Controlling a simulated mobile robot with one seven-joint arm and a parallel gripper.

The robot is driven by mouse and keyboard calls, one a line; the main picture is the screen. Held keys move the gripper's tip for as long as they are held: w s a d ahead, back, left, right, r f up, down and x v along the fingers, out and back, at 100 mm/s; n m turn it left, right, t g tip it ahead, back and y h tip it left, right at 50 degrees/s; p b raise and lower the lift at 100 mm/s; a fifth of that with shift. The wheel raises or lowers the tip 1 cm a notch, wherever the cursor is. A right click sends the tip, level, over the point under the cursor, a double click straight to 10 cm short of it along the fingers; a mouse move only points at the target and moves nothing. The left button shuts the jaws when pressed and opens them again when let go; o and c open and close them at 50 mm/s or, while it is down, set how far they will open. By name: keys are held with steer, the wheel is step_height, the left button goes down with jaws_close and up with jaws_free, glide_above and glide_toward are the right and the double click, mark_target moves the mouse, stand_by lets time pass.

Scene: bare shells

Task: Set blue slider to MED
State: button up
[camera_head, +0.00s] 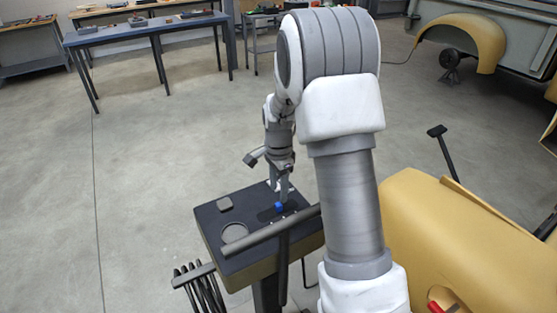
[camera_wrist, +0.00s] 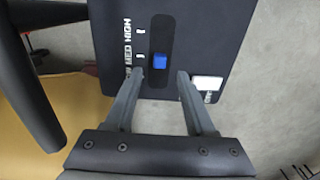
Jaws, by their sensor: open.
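The blue slider (camera_wrist: 159,62) sits in a dark slot (camera_wrist: 160,35) on a dark panel (camera_wrist: 195,35). In the wrist view it is about level with the MED label and its white mark (camera_wrist: 140,57), very slightly below the mark. The HIGH label (camera_wrist: 127,27) is further up. Any lower label is mostly hidden by my left finger. My gripper (camera_wrist: 160,74) is open, with one finger on each side of the slot, just below the slider in the picture. No grip on the slider shows. In the head view the slider (camera_head: 279,206) lies right below my gripper (camera_head: 284,196).
A dark bar (camera_head: 270,230) crosses over the front of the panel top (camera_head: 215,213). A white button (camera_wrist: 207,83) is near my right finger. A yellow body (camera_head: 430,235) stands close on the right. Open floor (camera_head: 140,190) lies left.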

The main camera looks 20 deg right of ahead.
mark_target(278, 204)
step_height(278, 204, up, 12)
stand_by(0.3)
stand_by(0.3)
steer(key=s+a+r+n+t, duration=0.2)
steer(key=s+n, duration=0.3)
steer(key=s, duration=0.3)
steer(key=s+a+r+n+t, duration=0.1)
steer(key=s+r+n, duration=0.3)
steer(key=s, duration=0.5)
steer(key=s+a+r+n+t, duration=0.2)
steer(key=s+a+r+n, duration=0.1)
steer(key=s+n, duration=0.3)
steer(key=s+r, duration=0.1)
steer(key=s, duration=0.1)
steer(key=shift+s+n+t, duration=0.3)
steer(key=shift+n, duration=0.1)
steer(key=shift+r, duration=0.1)
